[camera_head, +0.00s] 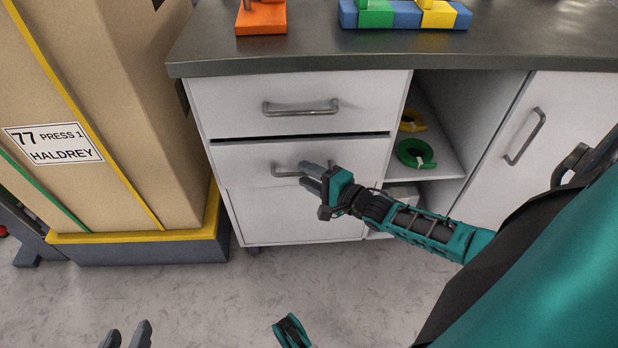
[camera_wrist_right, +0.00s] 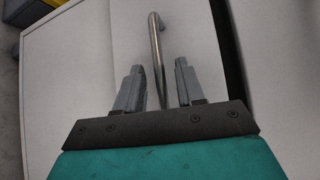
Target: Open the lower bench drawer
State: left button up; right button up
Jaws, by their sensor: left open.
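The lower drawer (camera_head: 245,165) has a white front with a silver bar handle (camera_head: 287,171), under a dark gap below the upper drawer (camera_head: 235,95). My right gripper (camera_head: 308,176) is at the right part of that handle and partly hides it. In the right wrist view, the handle (camera_wrist_right: 156,45) runs between the two grey fingers of my right gripper (camera_wrist_right: 160,80). They stand apart with a space on either side of the bar. My left gripper (camera_head: 125,336) is low at the left, over the floor, with its fingers apart and empty.
A dark worktop (camera_head: 300,55) carries an orange block (camera_head: 261,18) and a coloured block base (camera_head: 405,15). A tall cardboard box (camera_head: 110,120) stands left of the bench. Shelves with a green coil (camera_head: 415,153) are at right. Floor (camera_head: 200,290) before the drawers is clear.

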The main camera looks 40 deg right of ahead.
jog(key=shift+w, duration=0.15)
jog(key=shift+c, duration=0.2)
grip_shut()
dwell(0.4)
